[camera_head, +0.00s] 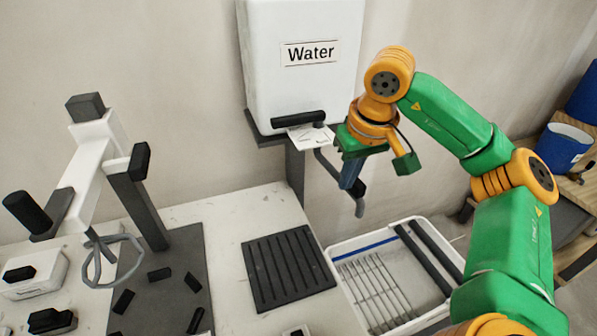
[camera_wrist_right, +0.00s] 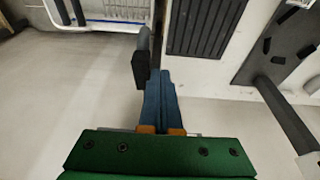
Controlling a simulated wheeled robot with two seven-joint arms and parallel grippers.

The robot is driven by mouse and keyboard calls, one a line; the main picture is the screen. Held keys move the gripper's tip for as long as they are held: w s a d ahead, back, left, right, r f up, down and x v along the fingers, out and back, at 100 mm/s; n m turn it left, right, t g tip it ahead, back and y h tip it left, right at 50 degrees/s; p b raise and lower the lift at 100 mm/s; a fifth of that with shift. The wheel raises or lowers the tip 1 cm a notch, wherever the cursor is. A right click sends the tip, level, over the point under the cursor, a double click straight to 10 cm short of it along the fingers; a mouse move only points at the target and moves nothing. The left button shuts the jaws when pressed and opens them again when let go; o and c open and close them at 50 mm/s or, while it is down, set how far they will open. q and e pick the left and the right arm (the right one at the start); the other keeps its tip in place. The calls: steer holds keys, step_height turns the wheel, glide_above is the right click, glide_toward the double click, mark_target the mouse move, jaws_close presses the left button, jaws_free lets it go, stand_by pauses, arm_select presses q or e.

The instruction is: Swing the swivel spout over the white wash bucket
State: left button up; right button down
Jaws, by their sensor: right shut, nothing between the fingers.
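The swivel spout is a grey curved tube (camera_head: 325,163) below the white water tank (camera_head: 302,75). It ends in a downturned tip, with a black block beside it; in the wrist view the spout (camera_wrist_right: 143,38) and block (camera_wrist_right: 140,68) also show. The white wash bucket (camera_head: 333,262) stands lower, beside the bench, with a rack and dark rollers in it; its edge shows in the wrist view (camera_wrist_right: 120,26). My right gripper (camera_head: 350,184) is shut and empty, its blue fingers close beside the black block. Whether they touch is unclear. My left gripper is out of view.
A white stand with black grips (camera_head: 90,160) rises from a dark board on the left of the bench. A black ribbed mat (camera_head: 287,268) lies near the bucket. Small black parts lie on the board. Blue buckets (camera_head: 562,147) stand on a wooden shelf at right.

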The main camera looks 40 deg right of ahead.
mark_target(360, 180)
steer(key=shift+s+d, duration=0.2)
steer(key=shift+d, duration=0.55)
steer(key=shift+s+d, duration=0.15)
steer(key=shift+d, duration=0.6)
steer(key=shift+w+d+p, duration=0.1)
steer(key=shift+d+p, duration=0.8)
steer(key=shift+d, duration=1.25)
step_height(360, 180, up, 7)
steer(key=p, duration=0.8)
steer(key=shift+w+d+p, duration=0.35)
steer(key=shift+w+p, duration=0.05)
steer(key=shift+w, duration=0.05)
